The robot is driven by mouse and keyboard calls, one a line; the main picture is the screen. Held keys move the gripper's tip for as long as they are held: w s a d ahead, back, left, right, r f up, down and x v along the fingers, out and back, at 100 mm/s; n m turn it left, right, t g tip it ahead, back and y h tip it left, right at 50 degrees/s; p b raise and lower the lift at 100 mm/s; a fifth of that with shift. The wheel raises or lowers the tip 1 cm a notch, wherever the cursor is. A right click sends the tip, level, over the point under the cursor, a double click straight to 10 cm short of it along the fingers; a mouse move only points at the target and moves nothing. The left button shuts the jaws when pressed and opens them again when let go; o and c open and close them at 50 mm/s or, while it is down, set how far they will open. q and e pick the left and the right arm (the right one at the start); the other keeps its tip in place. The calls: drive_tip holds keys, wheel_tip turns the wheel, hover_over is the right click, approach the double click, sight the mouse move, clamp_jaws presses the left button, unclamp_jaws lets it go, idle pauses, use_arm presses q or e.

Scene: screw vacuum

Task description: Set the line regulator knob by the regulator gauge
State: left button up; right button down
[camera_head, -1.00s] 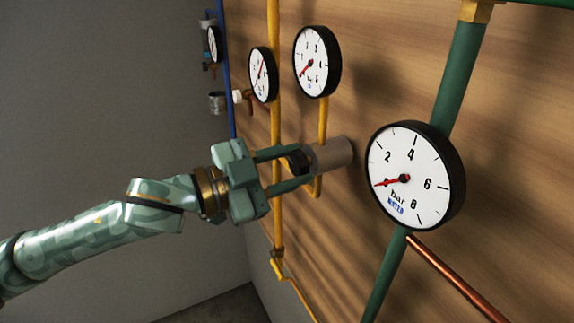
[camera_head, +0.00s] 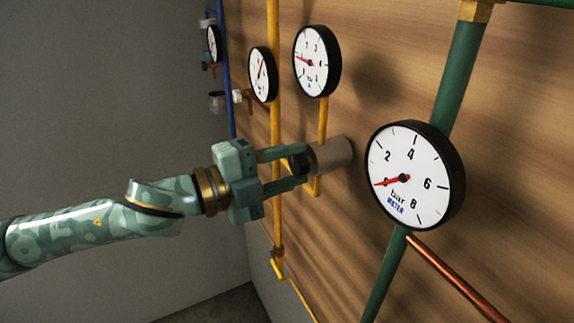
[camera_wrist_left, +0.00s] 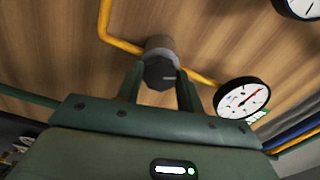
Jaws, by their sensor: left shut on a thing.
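The regulator body (camera_head: 331,156) is a pale cylinder on the wooden panel, on the yellow pipe. Its dark knob (camera_head: 300,163) sits at the body's left end; in the left wrist view the knob (camera_wrist_left: 159,74) shows a small light mark. My left gripper (camera_head: 294,168) is shut on the knob, one finger above and one below it. The gauge straight above the regulator (camera_head: 316,61) has a white face, and its red needle points left and slightly up. My right gripper is in neither view.
A large gauge (camera_head: 408,180) on the green pipe is right of the regulator, its needle near the low end. A second small gauge (camera_head: 262,74) is on the yellow pipe (camera_head: 274,120). A copper pipe (camera_head: 450,270) runs at lower right.

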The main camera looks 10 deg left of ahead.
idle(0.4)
use_arm(q)
drive_tip(key=o, duration=0.8)
drive_tip(key=shift+c, duration=0.2)
drive_tip(key=shift+o, duration=1.2)
drive_tip(key=shift+w+d, duration=0.15)
